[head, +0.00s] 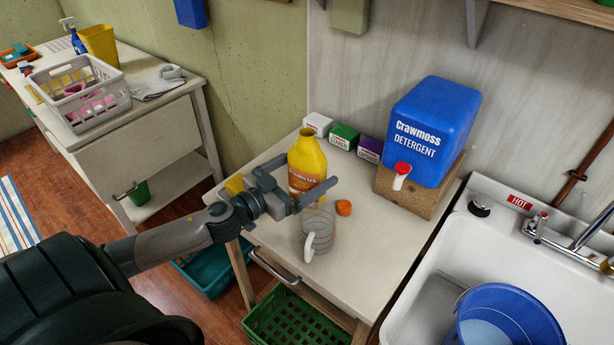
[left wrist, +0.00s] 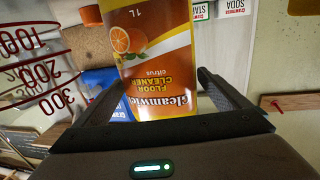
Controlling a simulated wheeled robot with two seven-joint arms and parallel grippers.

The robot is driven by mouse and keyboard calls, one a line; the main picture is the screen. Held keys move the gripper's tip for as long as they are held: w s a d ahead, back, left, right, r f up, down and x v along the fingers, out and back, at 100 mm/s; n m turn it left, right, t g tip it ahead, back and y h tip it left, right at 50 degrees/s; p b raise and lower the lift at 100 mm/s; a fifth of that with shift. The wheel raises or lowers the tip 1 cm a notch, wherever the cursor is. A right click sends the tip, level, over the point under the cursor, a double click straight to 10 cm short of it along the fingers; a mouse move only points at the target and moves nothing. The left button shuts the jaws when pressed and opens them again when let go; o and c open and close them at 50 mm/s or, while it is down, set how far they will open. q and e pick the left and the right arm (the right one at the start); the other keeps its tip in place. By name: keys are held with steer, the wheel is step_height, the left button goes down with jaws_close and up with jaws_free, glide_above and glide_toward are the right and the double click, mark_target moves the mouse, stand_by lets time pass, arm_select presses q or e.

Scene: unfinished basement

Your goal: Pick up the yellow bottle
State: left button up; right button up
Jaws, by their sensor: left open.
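The yellow bottle (head: 307,158) stands upright on the white worktable, with an orange and yellow floor cleaner label facing my gripper. My left gripper (head: 308,174) is open at the bottle, its two fingers pointing toward it. In the left wrist view the bottle (left wrist: 150,50) appears upside down between the fingers (left wrist: 165,95), filling the gap between them. The gripper does not appear closed on it. Fingertip contact with the bottle cannot be told. My right gripper is in neither view.
A clear measuring jug (head: 319,232) with red marks stands close in front of the bottle. An orange cap (head: 344,207) lies beside it. Small boxes (head: 344,136) line the wall. A blue detergent container (head: 432,130) stands at right, beside a sink (head: 440,262).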

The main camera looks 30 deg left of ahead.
mark_target(310, 156)
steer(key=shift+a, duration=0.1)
arm_select(q)
steer(key=shift+r, duration=0.1)
steer(key=c, duration=1.7)
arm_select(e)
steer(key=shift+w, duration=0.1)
arm_select(q)
steer(key=shift+r, duration=0.15)
steer(key=shift+r, duration=0.55)
steer(key=r, duration=0.3)
steer(key=shift+d+r, duration=0.15)
steer(key=shift+d, duration=0.25)
steer(key=d+r+b, duration=0.1)
steer(key=d+r, duration=0.5)
steer(key=d, duration=0.5)
steer(key=shift+r, duration=0.15)
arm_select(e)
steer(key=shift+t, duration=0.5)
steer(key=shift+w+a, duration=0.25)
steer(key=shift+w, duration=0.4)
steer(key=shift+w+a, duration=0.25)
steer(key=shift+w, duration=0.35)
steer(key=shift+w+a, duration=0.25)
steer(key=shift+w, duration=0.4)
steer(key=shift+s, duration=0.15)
